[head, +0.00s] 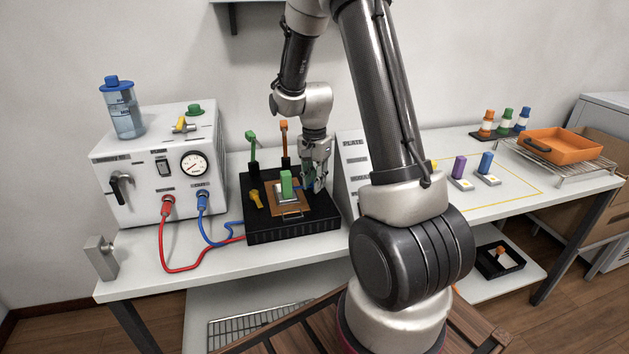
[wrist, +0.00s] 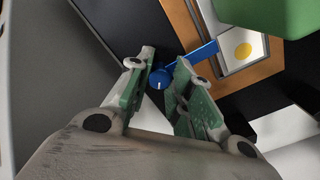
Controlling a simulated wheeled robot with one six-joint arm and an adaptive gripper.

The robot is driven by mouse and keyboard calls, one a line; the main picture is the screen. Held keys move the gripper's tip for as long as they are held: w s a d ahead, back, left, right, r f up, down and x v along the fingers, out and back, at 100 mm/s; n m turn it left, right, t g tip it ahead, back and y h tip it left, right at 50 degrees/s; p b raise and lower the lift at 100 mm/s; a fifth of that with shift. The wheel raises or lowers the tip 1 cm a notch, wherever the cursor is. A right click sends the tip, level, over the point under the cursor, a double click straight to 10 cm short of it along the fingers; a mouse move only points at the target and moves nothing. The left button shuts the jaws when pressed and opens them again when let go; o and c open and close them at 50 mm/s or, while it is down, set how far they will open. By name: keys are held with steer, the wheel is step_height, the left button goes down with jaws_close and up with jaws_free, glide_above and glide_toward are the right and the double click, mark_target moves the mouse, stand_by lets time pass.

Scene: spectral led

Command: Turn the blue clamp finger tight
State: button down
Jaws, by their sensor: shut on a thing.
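The blue clamp finger (wrist: 203,52) has a round knob with a white mark and a bar reaching over the edge of a light plate with a yellow dot (wrist: 243,50). My gripper (wrist: 167,66) is shut on the blue knob, with a green-padded finger on either side of it. In the head view my gripper (head: 316,180) points down at the right side of the black base (head: 265,230). The clamp is mostly hidden there. I cannot tell how firmly the bar presses on the plate.
A green block (head: 286,183) stands on the brown frame beside my gripper. A white pump box (head: 155,165) connects by red and blue hoses. A sloped panel (head: 350,160) stands close right.

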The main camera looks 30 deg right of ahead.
steer(key=shift+m, duration=1.2)
steer(key=c, duration=1.3)
jaws_free()
steer(key=shift+o, duration=0.2)
step_height(320, 180, up, 12)
